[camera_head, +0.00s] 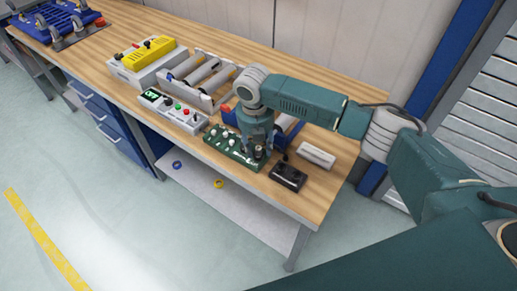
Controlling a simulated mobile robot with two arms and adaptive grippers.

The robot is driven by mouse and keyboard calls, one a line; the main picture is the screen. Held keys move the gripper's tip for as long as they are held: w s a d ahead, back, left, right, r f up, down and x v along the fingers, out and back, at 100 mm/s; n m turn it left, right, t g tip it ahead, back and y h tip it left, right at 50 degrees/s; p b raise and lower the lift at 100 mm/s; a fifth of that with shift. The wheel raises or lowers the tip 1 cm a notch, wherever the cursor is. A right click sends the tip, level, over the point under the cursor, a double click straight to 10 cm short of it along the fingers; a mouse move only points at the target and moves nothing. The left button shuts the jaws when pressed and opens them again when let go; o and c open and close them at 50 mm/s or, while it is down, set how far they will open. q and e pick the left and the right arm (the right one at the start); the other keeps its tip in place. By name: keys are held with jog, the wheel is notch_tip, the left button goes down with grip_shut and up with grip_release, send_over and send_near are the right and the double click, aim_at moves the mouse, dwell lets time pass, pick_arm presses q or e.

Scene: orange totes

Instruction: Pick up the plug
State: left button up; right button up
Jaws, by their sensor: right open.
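My right gripper (259,148) points down over the right end of a green board (243,159) on the wooden workbench. It is open, and its fingers are close to the small parts there. The green board carries several small whitish knobs or plugs (223,143). I cannot tell which small part is the plug; the fingers partly hide the board's right end. My left gripper is not in view.
A black box (288,178) and a pale block (316,155) lie right of the board. A control box with coloured buttons (178,113), a roller frame (207,77) and a yellow device (149,54) stand to the left. The bench's front edge (250,183) is close.

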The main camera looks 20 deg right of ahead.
aim_at(258, 148)
grip_shut()
jog(key=shift+r, duration=0.1)
jog(key=shift+w+r, duration=0.1)
jog(key=shift+r, duration=0.45)
notch_tip(258, 148, up, 19)
jog(key=b, duration=0.4)
jog(key=shift+f, duration=0.15)
